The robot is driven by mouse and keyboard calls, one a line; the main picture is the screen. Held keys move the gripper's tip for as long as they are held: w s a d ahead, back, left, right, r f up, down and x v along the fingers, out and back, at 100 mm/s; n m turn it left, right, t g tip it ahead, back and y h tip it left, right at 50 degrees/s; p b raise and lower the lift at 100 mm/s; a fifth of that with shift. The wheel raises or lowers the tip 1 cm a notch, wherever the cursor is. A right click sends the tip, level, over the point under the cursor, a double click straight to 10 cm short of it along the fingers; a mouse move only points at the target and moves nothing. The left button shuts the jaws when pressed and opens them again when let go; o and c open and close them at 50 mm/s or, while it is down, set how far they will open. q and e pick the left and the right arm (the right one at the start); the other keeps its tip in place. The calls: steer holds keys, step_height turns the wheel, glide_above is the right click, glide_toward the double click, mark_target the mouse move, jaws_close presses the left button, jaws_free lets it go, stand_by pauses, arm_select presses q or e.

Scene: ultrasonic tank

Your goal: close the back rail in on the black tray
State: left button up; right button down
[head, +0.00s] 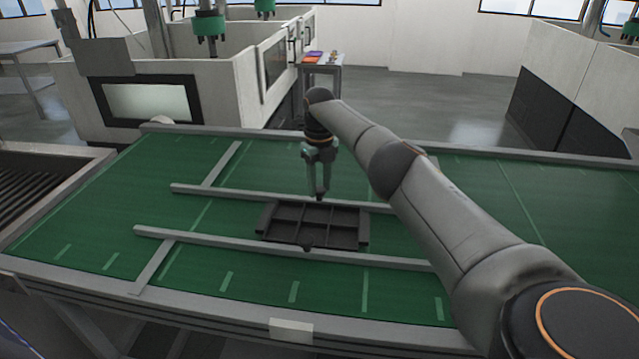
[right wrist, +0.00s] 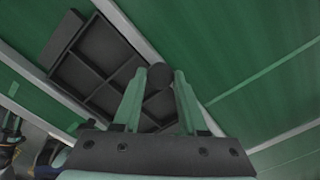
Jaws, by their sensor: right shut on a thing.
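The black tray (head: 335,241), with several compartments, lies on the green table between two grey rails. The back rail (head: 230,193) runs along its far side; in the right wrist view the rail (right wrist: 122,27) lies close beside the tray's edge, and I cannot tell if they touch. The front rail (head: 205,240) runs along its near side. My right gripper (head: 319,193) points down at the back rail. Its fingers are shut on a dark round knob (right wrist: 158,76) at that rail, just behind the tray. My left gripper is out of view.
A dark knob (head: 307,248) stands on the front rail. Grey cross bars (head: 222,163) lie under the rails' left ends. My right arm covers their right ends. The green surface (head: 90,205) left of the rails is clear. A roller conveyor (head: 35,185) adjoins at the left.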

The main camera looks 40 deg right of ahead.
steer(key=shift+s+a, duration=0.1)
steer(key=shift+a, duration=0.1)
steer(key=shift+c, duration=2.3)
jaws_free()
steer(key=shift+d, duration=0.1)
steer(key=shift+r, duration=0.15)
step_height(320, 180, up, 12)
steer(key=shift+r, duration=0.15)
